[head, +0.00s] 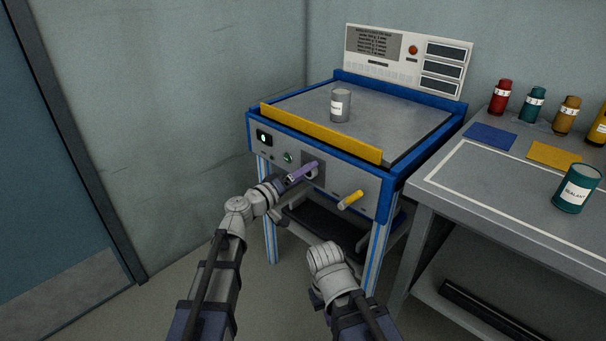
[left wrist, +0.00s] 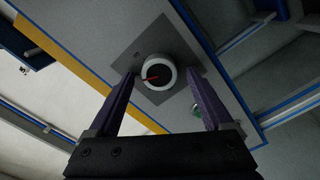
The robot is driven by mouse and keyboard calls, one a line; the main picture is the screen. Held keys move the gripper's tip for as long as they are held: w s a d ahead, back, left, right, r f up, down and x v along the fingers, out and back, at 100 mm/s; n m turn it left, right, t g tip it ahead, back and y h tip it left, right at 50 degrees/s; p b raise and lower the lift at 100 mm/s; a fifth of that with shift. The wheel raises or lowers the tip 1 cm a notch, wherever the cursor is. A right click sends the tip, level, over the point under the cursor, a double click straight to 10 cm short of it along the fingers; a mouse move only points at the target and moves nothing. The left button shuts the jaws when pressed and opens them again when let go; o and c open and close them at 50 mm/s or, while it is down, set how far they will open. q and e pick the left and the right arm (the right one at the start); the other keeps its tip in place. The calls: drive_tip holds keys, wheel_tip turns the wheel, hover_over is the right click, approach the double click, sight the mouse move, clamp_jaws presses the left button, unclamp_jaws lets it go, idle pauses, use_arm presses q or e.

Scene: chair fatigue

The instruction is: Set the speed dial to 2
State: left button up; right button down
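Whether the fingertips reach down beside the knob is unclear. In the head view my left gripper (head: 302,172) is at the machine's front panel (head: 336,181) and hides most of the dial. The dial's numbers are not readable. My right arm is low in front of the machine; its fingers are not seen.
A yellow handle (head: 351,200) sticks out right of the dial. A black switch (head: 264,137) and a green button (head: 288,157) are to its left. A grey can (head: 340,105) stands on the machine top. A side table (head: 480,200) with several containers stands at right.

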use_arm(q)
drive_tip(key=v, duration=0.7)
drive_tip(key=shift+s+a, duration=0.25)
drive_tip(key=shift+a, duration=0.05)
